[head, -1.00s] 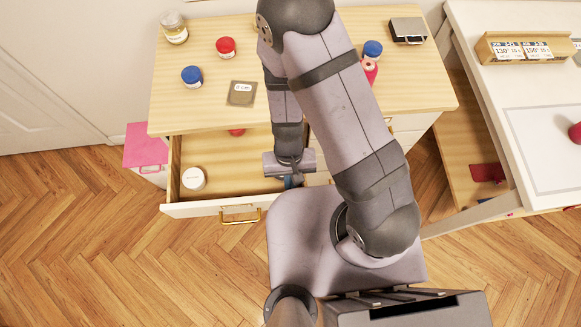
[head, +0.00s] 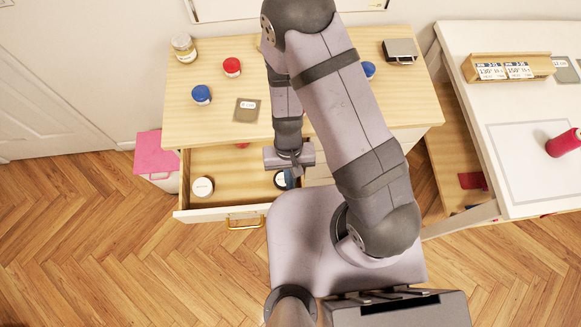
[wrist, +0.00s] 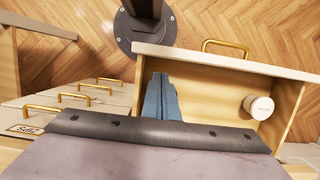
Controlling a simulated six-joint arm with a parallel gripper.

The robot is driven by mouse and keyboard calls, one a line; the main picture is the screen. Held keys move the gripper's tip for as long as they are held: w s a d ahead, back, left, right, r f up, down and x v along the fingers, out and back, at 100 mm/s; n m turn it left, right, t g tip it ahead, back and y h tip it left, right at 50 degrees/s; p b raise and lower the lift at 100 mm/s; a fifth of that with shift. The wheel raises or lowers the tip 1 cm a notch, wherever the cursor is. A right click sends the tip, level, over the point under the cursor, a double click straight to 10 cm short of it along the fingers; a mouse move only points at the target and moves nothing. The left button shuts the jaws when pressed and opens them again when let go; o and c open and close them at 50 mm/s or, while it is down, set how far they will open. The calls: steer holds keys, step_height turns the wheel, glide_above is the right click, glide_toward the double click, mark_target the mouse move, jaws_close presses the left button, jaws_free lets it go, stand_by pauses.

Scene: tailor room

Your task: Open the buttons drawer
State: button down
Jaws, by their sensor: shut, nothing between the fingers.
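A wooden drawer with a white front (head: 205,215) and a brass handle (head: 245,222) stands pulled out from the left part of the cabinet in the head view. Its label is not readable, so I cannot tell its name. In the wrist view the drawer front (wrist: 210,58) and handle (wrist: 227,43) show at the upper right. My gripper (head: 289,180) is shut and empty, over or in the right end of the open drawer. Its blue-grey fingers (wrist: 161,100) show in the wrist view beside the drawer's side wall; whether they touch it is unclear.
Jars and a flat sample (head: 247,110) stand on the cabinet top (head: 200,125). Closed drawers with brass handles (wrist: 75,97) are beside it. A pink-topped bin (head: 155,155) stands left.

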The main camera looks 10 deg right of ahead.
steer(key=shift+w+r+p, duration=0.15)
steer(key=shift+r+p, duration=0.3)
steer(key=shift+r, duration=0.25)
steer(key=c, duration=1.9)
jaws_free()
steer(key=shift+o, duration=0.2)
steer(key=n+t+b, duration=0.2)
steer(key=n+t, duration=0.3)
steer(key=n, duration=1.3)
glide_toward(249, 227)
steer(key=shift+w+f+b, duration=0.25)
steer(key=shift+f+b, duration=0.35)
steer(key=shift+f, duration=0.6)
steer(key=shift+w+f+b, duration=0.25)
steer(key=shift+f+b, duration=0.3)
steer(key=shift+f, duration=0.65)
steer(key=shift+w+f+b, duration=0.25)
steer(key=shift+f+b, duration=0.35)
steer(key=shift+f, duration=0.6)
steer(key=shift+c, duration=0.7)
jaws_close()
